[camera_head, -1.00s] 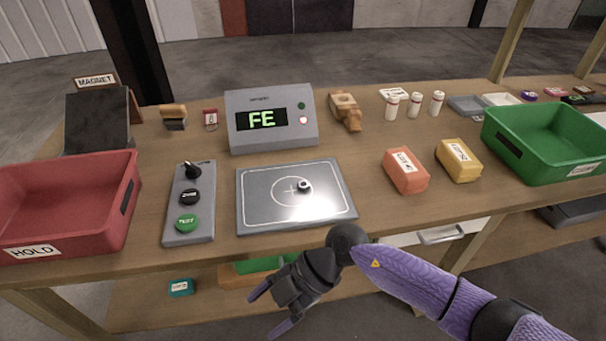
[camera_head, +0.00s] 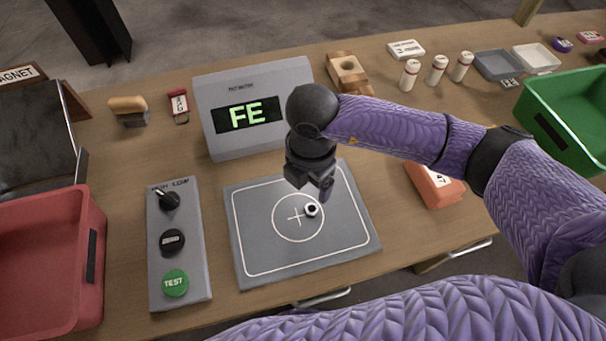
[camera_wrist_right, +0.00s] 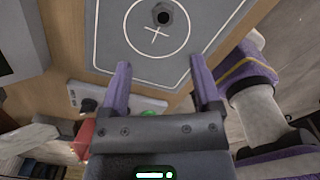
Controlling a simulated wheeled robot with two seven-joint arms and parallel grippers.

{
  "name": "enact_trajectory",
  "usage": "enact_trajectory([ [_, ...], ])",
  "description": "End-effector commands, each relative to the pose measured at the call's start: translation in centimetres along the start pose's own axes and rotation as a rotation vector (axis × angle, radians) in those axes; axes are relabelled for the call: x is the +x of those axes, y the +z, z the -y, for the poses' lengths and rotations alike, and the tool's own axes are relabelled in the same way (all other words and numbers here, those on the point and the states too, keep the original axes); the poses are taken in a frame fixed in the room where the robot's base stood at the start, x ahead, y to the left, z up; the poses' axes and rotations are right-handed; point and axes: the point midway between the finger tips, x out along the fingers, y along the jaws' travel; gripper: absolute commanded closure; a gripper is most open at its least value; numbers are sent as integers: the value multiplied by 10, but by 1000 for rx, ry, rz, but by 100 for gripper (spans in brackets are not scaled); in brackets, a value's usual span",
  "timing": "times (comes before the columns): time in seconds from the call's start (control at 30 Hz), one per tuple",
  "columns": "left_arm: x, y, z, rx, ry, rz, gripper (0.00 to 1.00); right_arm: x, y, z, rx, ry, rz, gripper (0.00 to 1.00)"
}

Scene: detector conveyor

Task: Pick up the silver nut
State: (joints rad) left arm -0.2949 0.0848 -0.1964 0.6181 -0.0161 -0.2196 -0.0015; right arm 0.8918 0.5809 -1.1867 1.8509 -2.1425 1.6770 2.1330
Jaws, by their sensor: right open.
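The silver nut (camera_head: 312,209) lies on the grey detector plate (camera_head: 255,262), just right of the cross in the white circle. It also shows at the top of the right wrist view (camera_wrist_right: 162,13). My right gripper (camera_head: 325,190) points down over the plate, close to the nut in the head view. Its height above the plate is hard to judge. In the right wrist view its two purple fingers (camera_wrist_right: 160,68) are apart with nothing between them, and the nut lies beyond the tips. My left gripper is not in view.
The display box reading FE (camera_head: 205,100) stands behind the plate. The button panel (camera_head: 190,215) is on its left, with a red bin (camera_head: 75,250) farther left. An orange block (camera_head: 432,185) lies right of the plate, partly behind my right arm. A green bin (camera_head: 545,125) is far right.

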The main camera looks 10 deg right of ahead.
Motion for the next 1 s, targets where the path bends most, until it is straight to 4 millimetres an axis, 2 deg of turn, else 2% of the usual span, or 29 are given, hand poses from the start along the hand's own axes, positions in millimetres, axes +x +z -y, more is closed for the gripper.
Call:
enact_trajectory([
  [0.13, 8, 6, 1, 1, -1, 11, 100, 29, -1, 1, 0, -5, -2, 19],
  [0.3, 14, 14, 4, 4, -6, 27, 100, 55, 0, 1, 0, -4, -2, 19],
  [0.5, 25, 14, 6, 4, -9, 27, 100, 94, 1, 2, 0, -3, -3, 19],
  [0.6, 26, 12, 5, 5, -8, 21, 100, 100, 0, 2, -2, -1, -3, 19],
  [0.77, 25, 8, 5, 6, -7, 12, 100, 99, 1, 2, -1, -1, -3, 19],
  [0.87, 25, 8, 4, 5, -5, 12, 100, 99, 1, 2, -1, -1, -3, 36],
  [1.0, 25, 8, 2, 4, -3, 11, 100, 98, 1, 2, -1, -1, -2, 66],
])
